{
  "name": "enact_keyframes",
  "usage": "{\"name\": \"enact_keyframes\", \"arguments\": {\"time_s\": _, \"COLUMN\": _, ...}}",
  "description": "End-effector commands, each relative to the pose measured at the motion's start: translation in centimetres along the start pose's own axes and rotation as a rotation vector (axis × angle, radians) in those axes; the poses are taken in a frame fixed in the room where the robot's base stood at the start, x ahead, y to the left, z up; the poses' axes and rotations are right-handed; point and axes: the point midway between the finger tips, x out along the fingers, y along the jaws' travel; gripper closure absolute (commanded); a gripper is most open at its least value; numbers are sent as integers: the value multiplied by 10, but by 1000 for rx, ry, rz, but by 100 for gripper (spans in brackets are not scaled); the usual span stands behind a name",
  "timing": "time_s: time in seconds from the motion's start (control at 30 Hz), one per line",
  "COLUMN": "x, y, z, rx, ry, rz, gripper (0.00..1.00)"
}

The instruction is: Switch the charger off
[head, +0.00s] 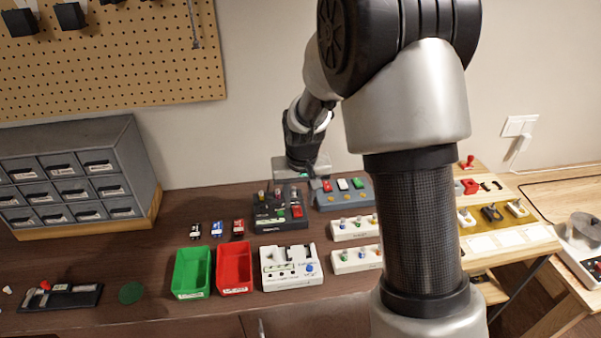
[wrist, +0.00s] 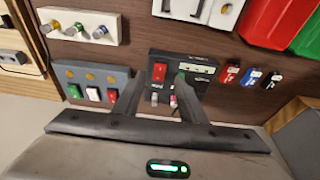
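A black box (head: 282,214), which looks like the charger, stands on the brown bench and carries a red rocker switch (head: 297,211). Small cylindrical cells or knobs sit along its back edge. In the wrist view the black box (wrist: 200,64) is partly hidden behind my fingers. The red switch (wrist: 159,72) shows beyond the gap between them. A green part shows beside the right finger. My gripper (wrist: 158,84) is open and empty, pointing at the box. I cannot tell whether it touches the box or which way the switch is set.
A grey-blue box (head: 343,195) with red, white and green switches stands close by the black box. White knob blocks (head: 356,258), a white device (head: 291,268), a red bin (head: 233,268) and a green bin (head: 191,273) stand in front. Three small batteries (head: 217,229) lie left.

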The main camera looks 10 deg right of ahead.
Motion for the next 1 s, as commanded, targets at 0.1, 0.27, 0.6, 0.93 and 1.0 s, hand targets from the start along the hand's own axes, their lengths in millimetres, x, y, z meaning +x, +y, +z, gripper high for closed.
{"name": "enact_keyframes", "arguments": {"time_s": 0.1, "x": -33, "y": 0, "z": -1, "rx": 0, "ry": 5, "rz": -1, "gripper": 62}}
{"name": "enact_keyframes", "arguments": {"time_s": 0.27, "x": -72, "y": 0, "z": -1, "rx": 0, "ry": 4, "rz": -1, "gripper": 62}}
{"name": "enact_keyframes", "arguments": {"time_s": 0.6, "x": -122, "y": 0, "z": 0, "rx": 0, "ry": 0, "rz": 0, "gripper": 62}}
{"name": "enact_keyframes", "arguments": {"time_s": 0.93, "x": -127, "y": 0, "z": 0, "rx": 0, "ry": -1, "rz": 0, "gripper": 62}}
{"name": "enact_keyframes", "arguments": {"time_s": 1.0, "x": -128, "y": 0, "z": 0, "rx": 0, "ry": -1, "rz": 0, "gripper": 62}}
